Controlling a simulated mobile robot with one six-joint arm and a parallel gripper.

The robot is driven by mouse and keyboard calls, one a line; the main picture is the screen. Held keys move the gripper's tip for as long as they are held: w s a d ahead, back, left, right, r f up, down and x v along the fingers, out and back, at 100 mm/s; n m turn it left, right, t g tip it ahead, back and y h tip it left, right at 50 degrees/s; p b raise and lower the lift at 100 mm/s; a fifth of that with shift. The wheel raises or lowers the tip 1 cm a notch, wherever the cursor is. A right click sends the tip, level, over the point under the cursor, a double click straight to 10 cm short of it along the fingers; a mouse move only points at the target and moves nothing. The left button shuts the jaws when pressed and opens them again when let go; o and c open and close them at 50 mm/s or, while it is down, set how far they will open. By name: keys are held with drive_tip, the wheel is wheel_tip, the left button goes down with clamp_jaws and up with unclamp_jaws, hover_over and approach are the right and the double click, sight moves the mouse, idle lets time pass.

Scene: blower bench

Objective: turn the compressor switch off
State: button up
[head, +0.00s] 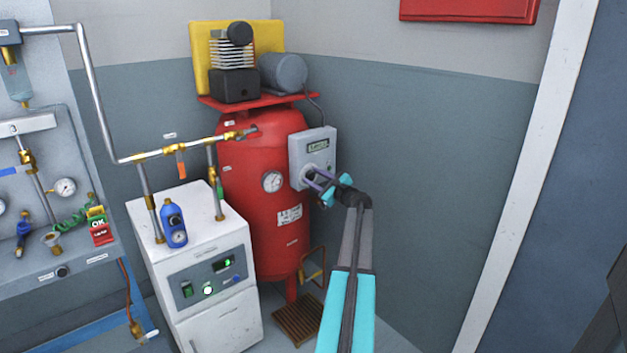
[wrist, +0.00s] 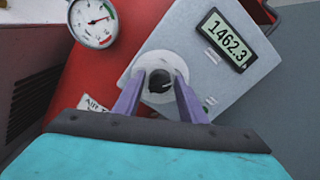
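The compressor switch is a black rotary knob (wrist: 160,80) on a pale round plate, on the front of a grey control box (head: 314,146). The box is mounted on the red compressor tank (head: 265,190), and its display (wrist: 227,40) reads 1462.3 in the wrist view.
A round gauge (wrist: 92,22) sits on the tank left of the box. A white dryer cabinet (head: 205,260) with a blue bottle (head: 173,224) on top stands to the left, with pipes (head: 150,155) above it. The wall right of the box is clear.

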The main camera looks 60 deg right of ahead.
drive_tip(key=c, duration=0.7)
drive_tip(key=shift+s+a+f, duration=0.1)
drive_tip(key=shift+a, duration=0.2)
drive_tip(key=shift+d, duration=0.15)
